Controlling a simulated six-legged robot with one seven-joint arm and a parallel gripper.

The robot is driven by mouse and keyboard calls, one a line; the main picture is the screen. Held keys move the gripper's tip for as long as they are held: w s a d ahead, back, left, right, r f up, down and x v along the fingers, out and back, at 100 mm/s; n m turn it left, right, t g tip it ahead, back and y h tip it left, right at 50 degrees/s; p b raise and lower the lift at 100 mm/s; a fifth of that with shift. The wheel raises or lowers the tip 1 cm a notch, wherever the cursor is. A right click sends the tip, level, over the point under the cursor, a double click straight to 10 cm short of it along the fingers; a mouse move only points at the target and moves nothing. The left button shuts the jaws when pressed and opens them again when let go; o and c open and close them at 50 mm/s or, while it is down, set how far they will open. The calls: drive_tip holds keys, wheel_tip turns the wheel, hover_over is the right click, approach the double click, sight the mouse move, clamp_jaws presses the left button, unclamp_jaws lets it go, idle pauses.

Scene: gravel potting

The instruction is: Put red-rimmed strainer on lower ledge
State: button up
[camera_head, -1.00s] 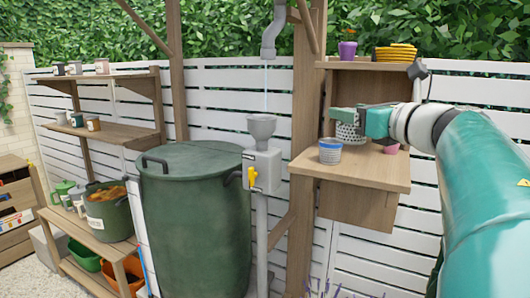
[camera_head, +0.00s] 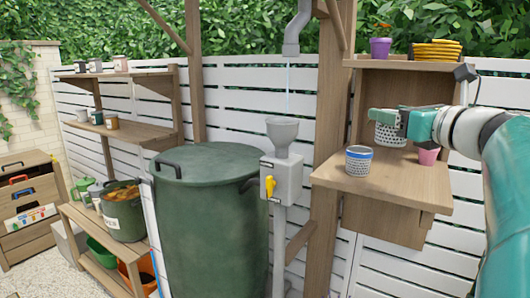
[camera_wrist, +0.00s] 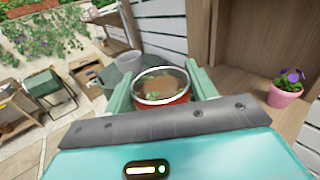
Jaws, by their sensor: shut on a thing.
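My gripper (camera_head: 386,120) is shut on the red-rimmed strainer (camera_head: 389,136), a pale perforated cup. In the wrist view the strainer (camera_wrist: 162,86) sits between my two green fingers (camera_wrist: 160,90), its red side and open round mouth showing. In the head view its rim is mostly hidden by my gripper. The strainer appears upright, in front of the back panel and higher than the lower ledge (camera_head: 400,184); the gap below it is hard to judge. A blue-rimmed strainer (camera_head: 358,161) stands on the ledge, left of and below the held one.
A pink pot (camera_head: 428,156) stands on the ledge right of the held strainer; it shows with a purple flower in the wrist view (camera_wrist: 285,94). The upper shelf (camera_head: 397,65) overhangs the ledge. A green barrel (camera_head: 212,225) and grey funnel (camera_head: 282,132) stand left. The ledge's front is bare.

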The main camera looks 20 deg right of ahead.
drive_tip(key=w+d+f, duration=0.1)
drive_tip(key=d+f, duration=0.1)
drive_tip(key=d, duration=0.1)
drive_tip(key=d+f, duration=0.3)
drive_tip(key=w+d+f, duration=0.1)
drive_tip(key=d+f, duration=0.1)
drive_tip(key=d, duration=0.1)
drive_tip(key=shift+w+d+f, duration=0.3)
drive_tip(key=shift+f, duration=0.05)
drive_tip(key=f, duration=0.3)
drive_tip(key=shift+w+d+f, duration=0.2)
drive_tip(key=shift+d, duration=0.1)
drive_tip(key=shift+s+a+f, duration=0.1)
drive_tip(key=shift+f, duration=0.15)
drive_tip(key=o, duration=0.9)
drive_tip(key=shift+f, duration=0.1)
drive_tip(key=shift+o, duration=0.5)
